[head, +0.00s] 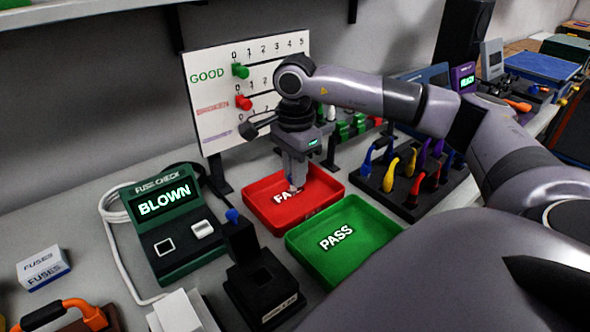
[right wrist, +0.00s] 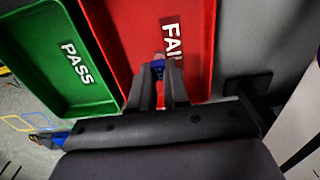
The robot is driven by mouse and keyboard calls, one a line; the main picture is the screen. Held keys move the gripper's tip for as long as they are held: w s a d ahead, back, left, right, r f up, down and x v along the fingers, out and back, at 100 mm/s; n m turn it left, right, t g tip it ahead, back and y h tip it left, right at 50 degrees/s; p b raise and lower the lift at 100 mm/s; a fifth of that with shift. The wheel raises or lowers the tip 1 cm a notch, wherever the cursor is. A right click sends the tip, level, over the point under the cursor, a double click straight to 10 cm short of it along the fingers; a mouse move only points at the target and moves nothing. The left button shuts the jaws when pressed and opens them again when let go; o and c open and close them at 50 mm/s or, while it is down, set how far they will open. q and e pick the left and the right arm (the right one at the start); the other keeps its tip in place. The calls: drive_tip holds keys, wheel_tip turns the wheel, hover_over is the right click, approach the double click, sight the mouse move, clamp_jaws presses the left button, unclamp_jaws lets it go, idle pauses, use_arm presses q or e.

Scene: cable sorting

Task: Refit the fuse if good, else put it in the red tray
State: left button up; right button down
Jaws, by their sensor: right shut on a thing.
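The fuse checker (head: 165,225) is a dark green box whose lit screen reads BLOWN. The red tray (head: 256,222), marked FAIL, stands to its right and also fills the middle of the right wrist view (right wrist: 120,60). My right gripper (head: 296,186) points down over the red tray. It is shut on a small fuse (right wrist: 158,67) with a blue body, mostly hidden by the fingers. Whether the fuse touches the tray floor I cannot tell. A black fuse holder (head: 262,285) with a square opening and a raised blue-topped part stands in front. My left gripper is not in view.
The green tray (head: 372,270), marked PASS, sits just in front of the red one. A white scoreboard (head: 215,115) stands behind. A rack of coloured cables (head: 410,190) is at right. A FUSES box (head: 43,268) lies at left.

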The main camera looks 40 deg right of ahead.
drive_tip(key=shift+f+b, duration=0.6)
drive_tip(key=shift+f, duration=0.3)
idle(1.3)
drive_tip(key=shift+c, duration=2.4)
unclamp_jaws()
drive_tip(key=shift+r+p, duration=0.9)
drive_tip(key=shift+r, duration=0.55)
drive_tip(key=shift+r+p, duration=0.6)
drive_tip(key=shift+p, duration=0.1)
drive_tip(key=shift+r+p, duration=1.5)
drive_tip(key=shift+r, duration=0.5)
